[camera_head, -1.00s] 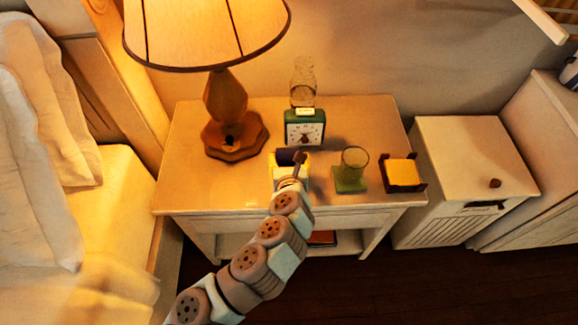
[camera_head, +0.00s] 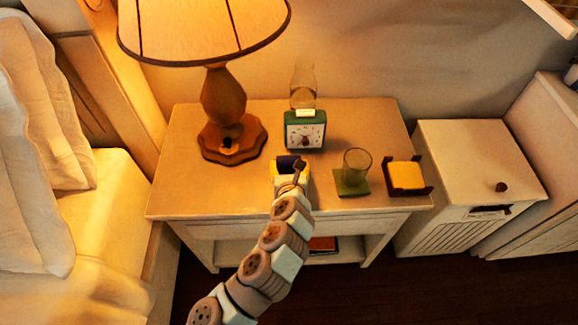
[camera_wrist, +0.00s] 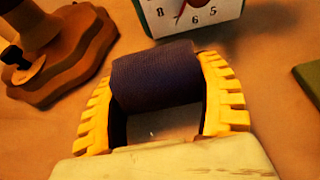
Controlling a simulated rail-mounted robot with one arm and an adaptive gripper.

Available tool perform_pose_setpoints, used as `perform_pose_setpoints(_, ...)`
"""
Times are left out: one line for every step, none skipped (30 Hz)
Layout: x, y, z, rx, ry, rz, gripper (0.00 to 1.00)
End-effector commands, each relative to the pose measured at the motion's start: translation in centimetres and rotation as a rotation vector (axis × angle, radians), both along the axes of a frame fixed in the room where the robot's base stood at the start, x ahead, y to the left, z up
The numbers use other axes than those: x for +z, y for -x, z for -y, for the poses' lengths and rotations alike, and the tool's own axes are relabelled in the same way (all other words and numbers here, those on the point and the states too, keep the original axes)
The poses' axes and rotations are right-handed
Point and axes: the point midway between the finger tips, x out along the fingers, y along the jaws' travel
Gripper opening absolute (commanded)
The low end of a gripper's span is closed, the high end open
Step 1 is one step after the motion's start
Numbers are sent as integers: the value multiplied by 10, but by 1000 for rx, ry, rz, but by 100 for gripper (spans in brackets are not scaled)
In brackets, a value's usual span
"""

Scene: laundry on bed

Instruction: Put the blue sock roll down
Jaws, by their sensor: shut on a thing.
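The blue sock roll (camera_wrist: 157,77) is a dark navy cylinder between the yellow fingers of my gripper (camera_wrist: 160,95) in the wrist view. My gripper is shut on it, one finger against each end. In the head view my gripper (camera_head: 290,170) is over the front middle of the nightstand (camera_head: 190,195), and the blue sock roll (camera_head: 289,163) shows small at its tip. I cannot tell whether the roll touches the nightstand top.
A green clock (camera_head: 305,130) stands just behind the roll. The lamp base (camera_head: 232,140) is to the left. A glass (camera_head: 355,165) on a green coaster (camera_head: 351,187) and a holder with yellow notes (camera_head: 406,175) are to the right. The nightstand's front left is clear.

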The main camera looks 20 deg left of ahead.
Motion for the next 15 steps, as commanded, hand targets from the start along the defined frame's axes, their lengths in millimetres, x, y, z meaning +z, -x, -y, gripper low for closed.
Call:
perform_pose_setpoints(0,0,0,0,0,0,45)
perform_pose_setpoints(-1,0,0,0,0,-1,45)
perform_pose_setpoints(-2,0,0,0,0,-1,45)
perform_pose_setpoints(-3,0,0,1,-1,-1,45)
perform_pose_setpoints(-4,0,0,1,-1,-1,45)
perform_pose_setpoints(-3,0,0,1,-1,-1,81)
perform_pose_setpoints(-3,0,0,1,0,-1,89)
perform_pose_setpoints(-3,0,0,1,0,-1,98)
perform_pose_setpoints(-3,0,0,1,0,-1,98)
perform_pose_setpoints(-3,0,0,0,0,-1,98)
perform_pose_setpoints(-3,0,0,0,0,-1,98)
perform_pose_setpoints(-3,0,0,0,0,-1,98)
perform_pose_setpoints(-3,0,0,0,0,-1,98)
perform_pose_setpoints(-3,0,0,0,0,-1,98)
perform_pose_setpoints(-3,0,0,0,0,-1,98)
